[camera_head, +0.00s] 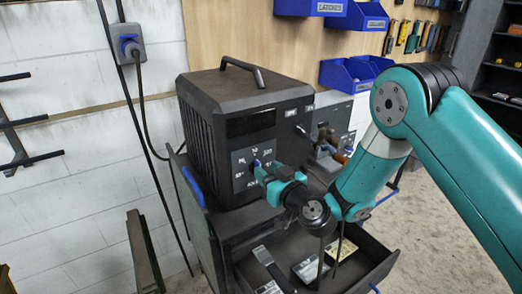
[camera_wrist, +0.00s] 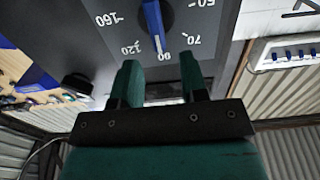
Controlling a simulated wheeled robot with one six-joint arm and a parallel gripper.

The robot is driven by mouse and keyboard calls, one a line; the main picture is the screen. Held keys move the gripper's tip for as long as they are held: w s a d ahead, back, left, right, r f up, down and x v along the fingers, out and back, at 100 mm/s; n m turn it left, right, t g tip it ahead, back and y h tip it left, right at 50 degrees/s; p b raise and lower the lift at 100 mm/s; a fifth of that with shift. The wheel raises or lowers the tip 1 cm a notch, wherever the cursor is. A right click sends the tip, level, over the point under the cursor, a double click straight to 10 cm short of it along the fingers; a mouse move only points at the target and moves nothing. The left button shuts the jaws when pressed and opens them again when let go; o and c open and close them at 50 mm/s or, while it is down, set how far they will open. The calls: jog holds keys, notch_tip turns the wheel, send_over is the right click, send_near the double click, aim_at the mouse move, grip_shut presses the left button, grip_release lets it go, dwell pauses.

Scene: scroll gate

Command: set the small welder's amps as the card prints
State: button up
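A black box-shaped welder (camera_head: 232,100) with a top handle stands on the dark cabinet. Its front panel carries a dial with a blue pointer knob (camera_wrist: 153,20), largely hidden by my gripper in the head view. In the wrist view the dial appears upside down, with 50, 70, 90, 120 and 160 visible. The pointer's tip is at 90. My gripper (camera_wrist: 158,63) is open, its green fingers apart, with the knob just beyond the gap. It also shows in front of the panel in the head view (camera_head: 268,174). No card with readable print shows.
An open drawer below holds a yellow item (camera_head: 342,249) and pale items (camera_head: 310,268), too small to read. A grey machine (camera_head: 334,116) stands right of the welder. Blue bins (camera_head: 348,73) hang behind. A cable runs to a wall socket (camera_head: 128,42).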

aim_at(260, 164)
jog(key=p+x, duration=0.2)
jog(key=p, duration=0.1)
jog(key=shift+w+a+r, duration=0.15)
jog(key=shift+a+r, duration=0.1)
jog(key=shift+r, duration=0.05)
jog(key=shift+w+a+f+p, duration=0.25)
jog(key=shift+w+f+p, duration=0.05)
jog(key=shift+w+p, duration=0.25)
grip_shut()
